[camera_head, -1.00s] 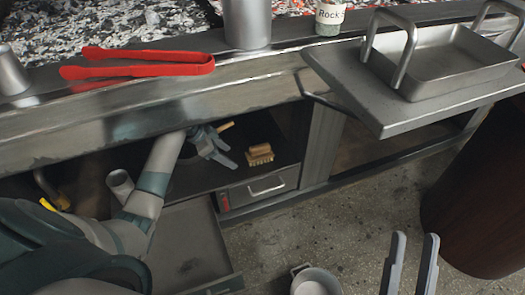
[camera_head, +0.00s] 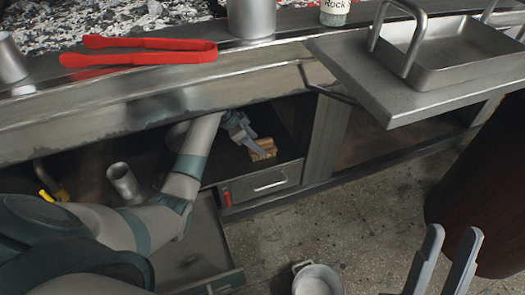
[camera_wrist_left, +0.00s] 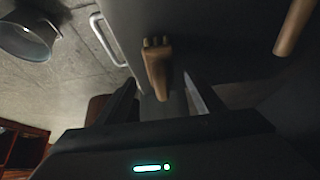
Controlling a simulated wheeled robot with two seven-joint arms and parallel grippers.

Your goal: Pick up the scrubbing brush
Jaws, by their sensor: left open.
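The scrubbing brush (camera_head: 264,147), tan and wooden, lies on the dark shelf under the grill counter, partly hidden by my left gripper. In the left wrist view the brush (camera_wrist_left: 156,68) shows ahead, between the lines of the two fingers. My left gripper (camera_head: 252,143) is open at the brush's left side; it also shows in the left wrist view (camera_wrist_left: 160,98). I cannot tell whether a finger touches the brush. My right gripper (camera_head: 456,232) is open and empty above the floor at the lower right.
Counter edge (camera_head: 150,115) hangs over the shelf. Below the brush is a drawer front with a handle (camera_head: 270,185). A metal cup (camera_head: 123,180) stands left of my arm. Another wooden piece (camera_wrist_left: 294,27) shows in the wrist view. A pot (camera_head: 316,280) stands on the floor.

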